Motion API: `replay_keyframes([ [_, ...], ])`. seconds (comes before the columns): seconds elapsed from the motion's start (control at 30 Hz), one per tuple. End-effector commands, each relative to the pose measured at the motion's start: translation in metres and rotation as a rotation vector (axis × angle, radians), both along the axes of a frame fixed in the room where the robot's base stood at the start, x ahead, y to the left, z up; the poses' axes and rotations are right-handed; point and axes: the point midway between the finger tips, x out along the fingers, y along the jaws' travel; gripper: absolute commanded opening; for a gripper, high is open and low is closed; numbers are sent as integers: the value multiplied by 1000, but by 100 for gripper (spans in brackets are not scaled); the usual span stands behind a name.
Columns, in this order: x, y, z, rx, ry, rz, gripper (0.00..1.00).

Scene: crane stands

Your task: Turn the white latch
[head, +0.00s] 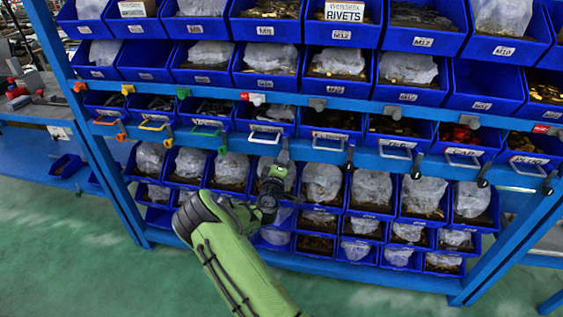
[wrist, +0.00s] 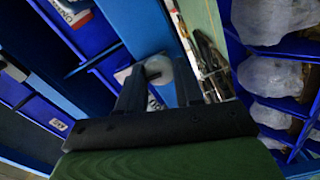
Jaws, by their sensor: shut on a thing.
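The white latch (head: 265,138) is on the blue rail of the rack, between the green latch and the dark-knobbed ones in the head view. My gripper (head: 281,166) is at the latch's right, lower end. In the wrist view a pale rounded knob (wrist: 158,68) sits between the two dark fingers of my gripper (wrist: 156,82), which are shut on it. In the head view my gripper hides most of that knob.
A green latch (head: 207,132) hangs to the left and a black-knobbed latch (head: 328,144) to the right, both close by. Blue bins (head: 322,217) with bagged parts fill the shelves above and below. Open green floor lies at the lower left.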

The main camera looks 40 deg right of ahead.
Motion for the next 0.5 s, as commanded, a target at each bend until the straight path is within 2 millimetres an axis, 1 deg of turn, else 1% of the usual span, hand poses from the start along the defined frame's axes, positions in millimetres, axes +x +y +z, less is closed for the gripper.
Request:
replay_keyframes([
  [0.27, 0, 0, -1, 1, 0, 0, 4],
  [0.3, 0, 0, -1, 1, 0, 0, 41],
  [0.43, 0, 0, -1, 1, 0, 0, 60],
  [0.5, 0, 0, 0, 1, 0, 0, 60],
])
